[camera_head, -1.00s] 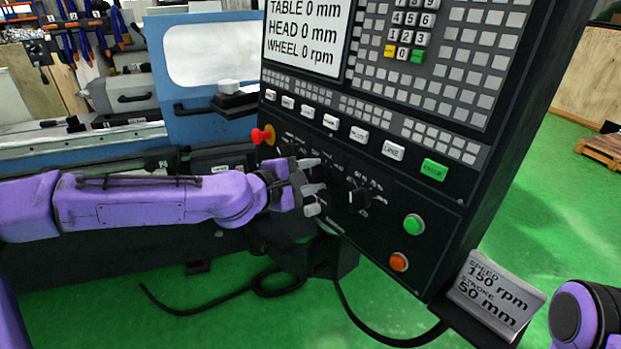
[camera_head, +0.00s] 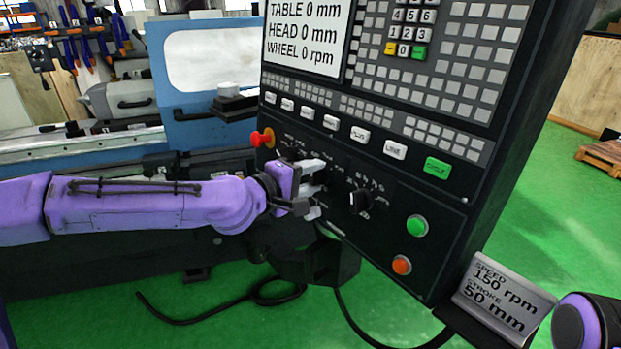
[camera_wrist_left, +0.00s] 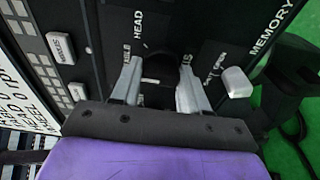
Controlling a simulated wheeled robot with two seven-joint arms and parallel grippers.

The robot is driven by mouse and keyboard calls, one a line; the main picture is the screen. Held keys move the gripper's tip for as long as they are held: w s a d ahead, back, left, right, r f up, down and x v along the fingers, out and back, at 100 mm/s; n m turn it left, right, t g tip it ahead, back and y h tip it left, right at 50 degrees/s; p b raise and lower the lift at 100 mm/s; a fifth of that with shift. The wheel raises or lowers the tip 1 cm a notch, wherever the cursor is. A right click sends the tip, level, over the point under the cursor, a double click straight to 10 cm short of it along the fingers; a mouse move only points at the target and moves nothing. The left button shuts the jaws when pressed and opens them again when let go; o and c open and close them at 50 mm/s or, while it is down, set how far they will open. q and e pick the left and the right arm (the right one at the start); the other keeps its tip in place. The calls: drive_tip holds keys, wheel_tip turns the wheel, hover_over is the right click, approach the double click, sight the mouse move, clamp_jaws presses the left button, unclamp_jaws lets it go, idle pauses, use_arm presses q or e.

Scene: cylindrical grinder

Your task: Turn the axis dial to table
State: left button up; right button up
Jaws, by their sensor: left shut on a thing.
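The black axis dial (camera_wrist_left: 157,72) sits on the control panel. In the left wrist view it is dark and partly hidden between my fingers, with "HEAD" and a partly covered "…BLE" label printed around it. My left gripper (camera_wrist_left: 157,84) has its two grey fingers on either side of the dial and is shut on it. In the head view the left gripper (camera_head: 318,188) reaches the panel from the left and hides the dial. The screen (camera_head: 307,38) reads TABLE 0 mm, HEAD 0 mm, WHEEL 0 rpm. My right gripper is out of view.
A second black dial (camera_head: 360,200) stands right of the gripper. Green (camera_head: 417,226) and orange (camera_head: 401,265) buttons are beyond it. A red knob (camera_head: 262,138) is at left. A sign (camera_head: 500,297) reads 150 rpm, 50 mm. A white switch (camera_wrist_left: 236,82) is near the right finger.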

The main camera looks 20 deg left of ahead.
use_arm(q)
drive_tip(key=o, duration=1)
drive_tip(key=shift+o, duration=0.2)
drive_tip(key=p+v, duration=1)
drive_tip(key=p, duration=0.3)
drive_tip(key=shift+s, duration=0.25)
drive_tip(key=shift+a, duration=0.1)
drive_tip(key=shift+f, duration=0.1)
